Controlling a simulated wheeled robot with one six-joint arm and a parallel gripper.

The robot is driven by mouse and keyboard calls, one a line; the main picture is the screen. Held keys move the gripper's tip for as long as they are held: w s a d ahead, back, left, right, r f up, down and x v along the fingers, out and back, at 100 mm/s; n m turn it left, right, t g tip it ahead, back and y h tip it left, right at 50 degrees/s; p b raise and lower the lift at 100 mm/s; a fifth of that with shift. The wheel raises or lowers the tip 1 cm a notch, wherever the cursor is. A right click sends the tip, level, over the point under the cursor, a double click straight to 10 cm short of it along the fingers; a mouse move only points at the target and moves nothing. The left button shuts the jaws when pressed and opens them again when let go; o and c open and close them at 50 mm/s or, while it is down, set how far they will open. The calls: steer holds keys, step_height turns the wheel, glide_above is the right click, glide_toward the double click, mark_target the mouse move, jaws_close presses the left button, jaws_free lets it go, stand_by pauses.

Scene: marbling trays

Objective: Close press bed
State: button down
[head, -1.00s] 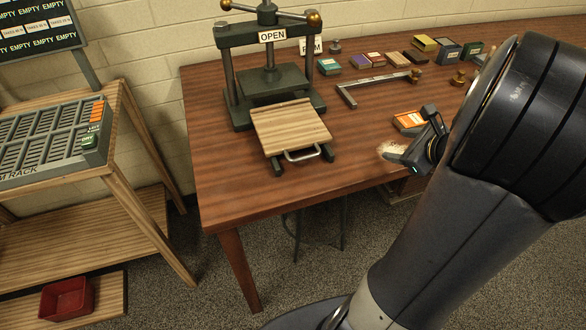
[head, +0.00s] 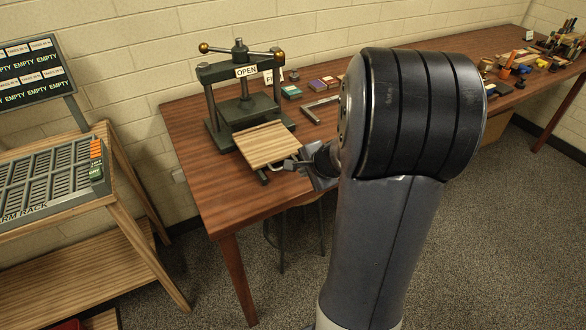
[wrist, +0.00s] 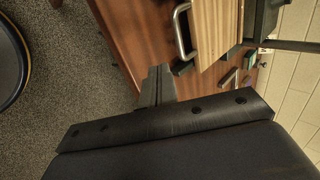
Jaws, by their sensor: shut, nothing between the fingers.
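The press (head: 240,98) stands on the wooden table and bears a sign reading OPEN (head: 246,71). Its pale wooden bed (head: 266,144) sticks out toward the table's front edge. The bed's metal loop handle shows clearly in the wrist view (wrist: 180,32); in the head view it is partly hidden by my gripper. My gripper (head: 292,163) is at the bed's front right corner in the head view. In the wrist view its fingers (wrist: 155,72) are shut and empty, just short of the handle, with a small gap seen.
The table (head: 205,185) carries small boxes and a metal angle frame (head: 318,110) right of the press. My arm hides the table's middle. The table's front left is clear.

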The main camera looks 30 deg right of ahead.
steer(key=w+f, duration=0.2)
steer(key=w, duration=0.1)
steer(key=w+f, duration=0.1)
steer(key=shift+w+a, duration=0.15)
steer(key=shift+w+f+p, duration=0.2)
steer(key=shift+w+p, duration=0.2)
steer(key=shift+w, duration=0.55)
